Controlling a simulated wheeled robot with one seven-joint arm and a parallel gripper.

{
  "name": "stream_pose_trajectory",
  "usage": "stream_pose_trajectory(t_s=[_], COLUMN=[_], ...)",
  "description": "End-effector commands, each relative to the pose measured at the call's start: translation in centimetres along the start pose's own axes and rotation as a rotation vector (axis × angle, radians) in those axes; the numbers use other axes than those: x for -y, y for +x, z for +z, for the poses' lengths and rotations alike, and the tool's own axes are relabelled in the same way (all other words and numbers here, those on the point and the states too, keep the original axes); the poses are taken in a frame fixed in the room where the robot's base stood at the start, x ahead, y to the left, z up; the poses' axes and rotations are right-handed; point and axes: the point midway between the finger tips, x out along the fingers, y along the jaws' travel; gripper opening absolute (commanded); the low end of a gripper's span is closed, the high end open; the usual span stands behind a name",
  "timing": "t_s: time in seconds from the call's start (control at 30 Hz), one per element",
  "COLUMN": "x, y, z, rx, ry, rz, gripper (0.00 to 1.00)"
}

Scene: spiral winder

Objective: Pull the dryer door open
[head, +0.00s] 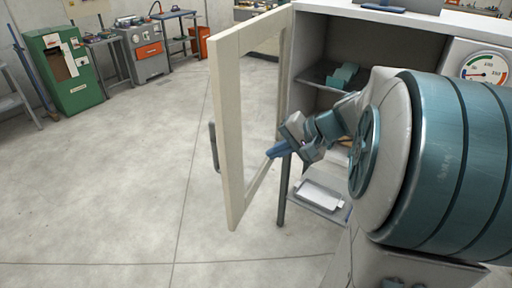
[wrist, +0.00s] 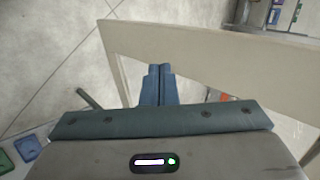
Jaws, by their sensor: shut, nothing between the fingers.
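The dryer door (head: 229,130) is a pale frame with a glass pane and stands swung wide open on the left of the dryer (head: 375,14). Its grey bar handle (head: 213,147) is on the door's outer face. My gripper (head: 271,153) is at the inner side of the door, close to the glass, with its blue fingers together and nothing between them. In the wrist view the shut fingers (wrist: 158,72) point at the door frame (wrist: 215,45). I cannot tell whether they touch the door. My arm hides part of the dryer's inside.
Inside the dryer are a teal item (head: 343,76) on an upper shelf and a white tray (head: 318,196) lower down. A gauge (head: 484,69) is at the right. The floor (head: 110,190) left of the door is clear. A green cabinet (head: 66,70) stands far back left.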

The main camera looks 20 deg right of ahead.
Motion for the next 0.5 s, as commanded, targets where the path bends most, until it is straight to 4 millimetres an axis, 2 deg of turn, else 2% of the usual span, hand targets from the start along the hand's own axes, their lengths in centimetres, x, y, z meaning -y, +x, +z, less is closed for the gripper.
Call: stream_pose_trajectory(t_s=[0.4, 0.5], x=[-0.1, 1.2], y=[8.6, 9.6], z=[0.2, 0.2], rx=[0.006, 0.004], ry=[0.004, 0.000], rz=[0.005, 0.005], gripper=[0.00, 0.00])
